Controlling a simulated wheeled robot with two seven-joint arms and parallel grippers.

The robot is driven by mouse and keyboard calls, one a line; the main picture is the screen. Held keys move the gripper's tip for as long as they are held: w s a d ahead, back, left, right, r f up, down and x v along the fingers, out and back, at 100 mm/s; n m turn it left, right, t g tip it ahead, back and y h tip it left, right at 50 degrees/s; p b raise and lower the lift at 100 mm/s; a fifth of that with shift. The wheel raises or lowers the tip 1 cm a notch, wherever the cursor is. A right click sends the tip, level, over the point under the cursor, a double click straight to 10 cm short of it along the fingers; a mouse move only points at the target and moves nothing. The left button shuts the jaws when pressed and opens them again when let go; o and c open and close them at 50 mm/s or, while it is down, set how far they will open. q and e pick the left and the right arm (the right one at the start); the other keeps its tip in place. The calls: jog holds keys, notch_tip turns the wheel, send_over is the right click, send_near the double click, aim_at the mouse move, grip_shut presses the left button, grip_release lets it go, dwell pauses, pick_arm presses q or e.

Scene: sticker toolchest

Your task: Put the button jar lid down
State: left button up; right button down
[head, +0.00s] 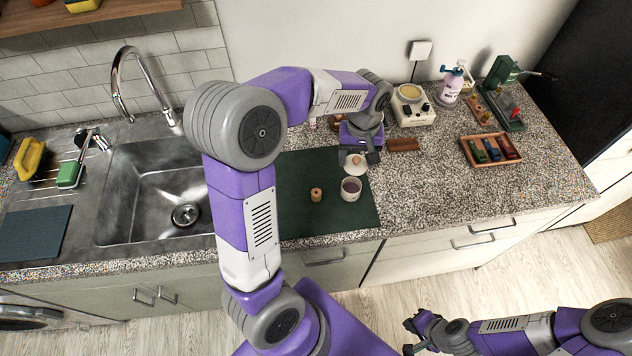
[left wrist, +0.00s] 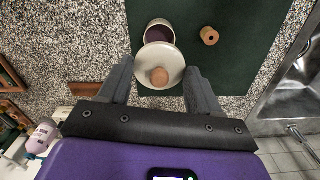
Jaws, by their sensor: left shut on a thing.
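The button jar lid (head: 355,166) is a pale disc with a wooden knob. My left gripper (head: 362,156) is shut on it; in the left wrist view the lid (left wrist: 150,62) sits between the two fingers (left wrist: 160,85). The open button jar (head: 351,191) stands on the dark green mat just in front of the lid, with a purplish inside. In the left wrist view the lid partly overlaps the jar (left wrist: 159,27); I cannot tell its height above the mat. My right gripper (head: 410,325) is low at the bottom right, away from the counter, its jaws unclear.
A small wooden spool (head: 316,195) stands on the green mat (head: 345,222), left of the jar. A wooden tray (head: 476,160) with coloured items, a brown block (head: 403,144) and a cream device (head: 412,106) lie right. The sink (head: 150,195) is left. The mat's front is clear.

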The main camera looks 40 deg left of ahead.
pick_arm(q)
jog(key=s+a+f+n+b, duration=0.3)
jog(key=s+a+n, duration=0.2)
jog(key=s+a, duration=0.25)
jog(key=n+b, duration=0.2)
jog(key=n, duration=0.2)
send_near(286, 203)
notch_tip(286, 203, down, 6)
jog(key=shift+w+r+b, duration=0.1)
jog(key=shift+b, duration=1.05)
jog(key=shift+f, duration=0.35)
jog(key=shift+f, duration=0.15)
jog(key=o, duration=1)
